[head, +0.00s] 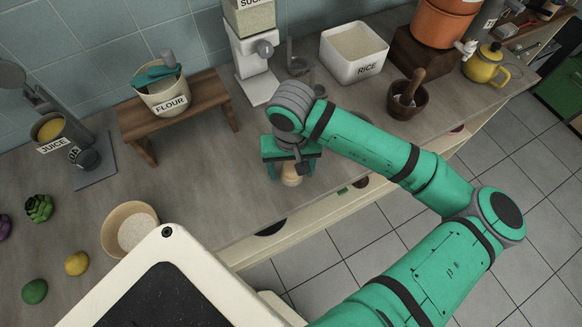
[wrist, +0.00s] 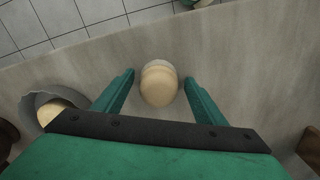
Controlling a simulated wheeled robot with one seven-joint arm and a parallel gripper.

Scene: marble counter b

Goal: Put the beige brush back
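The beige brush (head: 291,180) stands on the counter near its front edge, partly hidden under my gripper (head: 290,172) in the head view. In the wrist view, the rounded beige top of the brush (wrist: 159,86) shows between the two green fingers of my gripper (wrist: 158,82). A gap shows on each side of it. My gripper is open and the fingers do not appear to touch the brush. The brush's lower part is mostly hidden.
A wooden stand (head: 181,105) with the flour pot (head: 168,98) is at the back left. A white grinder (head: 256,68), rice bin (head: 353,57) and mortar (head: 407,100) stand behind. A grey bowl (wrist: 32,104) is left in the wrist view.

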